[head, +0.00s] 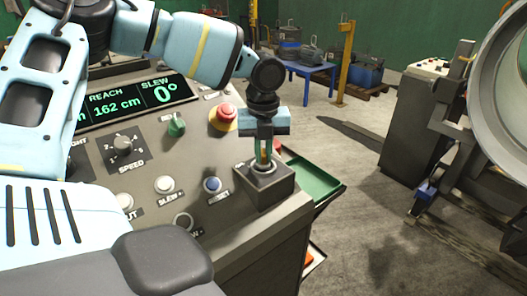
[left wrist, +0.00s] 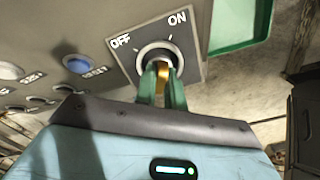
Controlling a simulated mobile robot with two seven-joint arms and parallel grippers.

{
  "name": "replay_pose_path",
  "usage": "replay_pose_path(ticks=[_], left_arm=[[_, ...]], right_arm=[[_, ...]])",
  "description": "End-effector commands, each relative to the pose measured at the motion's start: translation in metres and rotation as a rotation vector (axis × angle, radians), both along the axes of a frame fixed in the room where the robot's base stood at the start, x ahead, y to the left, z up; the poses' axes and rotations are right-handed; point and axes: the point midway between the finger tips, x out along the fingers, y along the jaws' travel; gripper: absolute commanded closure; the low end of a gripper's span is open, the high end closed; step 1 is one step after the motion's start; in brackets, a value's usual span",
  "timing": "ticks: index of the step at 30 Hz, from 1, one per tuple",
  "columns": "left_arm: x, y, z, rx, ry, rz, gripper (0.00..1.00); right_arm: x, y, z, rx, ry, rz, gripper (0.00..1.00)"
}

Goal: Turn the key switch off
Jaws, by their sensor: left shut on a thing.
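The key switch sits on a raised grey box (head: 281,190) at the right end of the control panel. In the left wrist view its plate (left wrist: 192,72) carries the labels OFF at left and ON at right around a round ring. My left gripper (head: 265,156) points down over the switch, its green fingers (left wrist: 161,92) shut on the gold key (left wrist: 163,76). The fingers hide much of the key, so I cannot tell which label it points to. My right gripper is not in view.
On the panel are a red emergency button (head: 224,115), a green knob (head: 177,127), a speed dial (head: 123,144) and a blue button (head: 212,185). A green tray (head: 312,180) hangs beside the panel. A grey cabinet (head: 415,120) stands at right; the floor between is clear.

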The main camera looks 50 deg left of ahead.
Motion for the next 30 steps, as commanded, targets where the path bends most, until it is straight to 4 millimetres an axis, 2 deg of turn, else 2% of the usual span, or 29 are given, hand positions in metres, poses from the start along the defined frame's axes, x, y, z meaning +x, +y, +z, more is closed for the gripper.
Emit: replay_pose_path(ticks=[8,30], left_arm=[[0.0001,-0.0001,-0.0007,-0.002,0.0,0.169,1.0],[0.0003,-0.0003,0.0001,-0.002,-0.001,0.865,1.0]], right_arm=[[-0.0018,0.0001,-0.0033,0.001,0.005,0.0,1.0],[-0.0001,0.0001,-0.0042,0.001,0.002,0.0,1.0]])
